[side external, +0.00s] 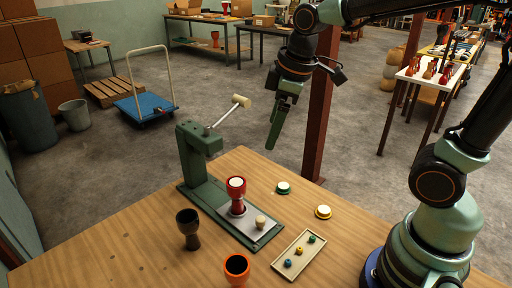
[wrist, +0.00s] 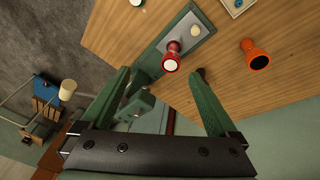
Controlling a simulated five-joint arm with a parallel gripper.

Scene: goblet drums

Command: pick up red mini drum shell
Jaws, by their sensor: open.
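The red mini drum shell (side external: 237,205) stands upright on the grey plate of a green press, with a pale disc at its top. In the wrist view the red shell (wrist: 173,47) shows beyond the fingertips, between their lines. My gripper (side external: 277,135) is above the far side of the table, well above and to the right of the shell, pointing down. In the wrist view my gripper (wrist: 160,77) has its two green fingers wide apart with nothing between them.
The green press (side external: 196,150) stands behind the shell, its pale-ended lever raised. A dark shell (side external: 190,232) and an orange shell (side external: 237,268) stand nearer. A small beige piece (side external: 261,222), a tray (side external: 280,267) and two discs (side external: 283,187) (side external: 323,212) are to the right.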

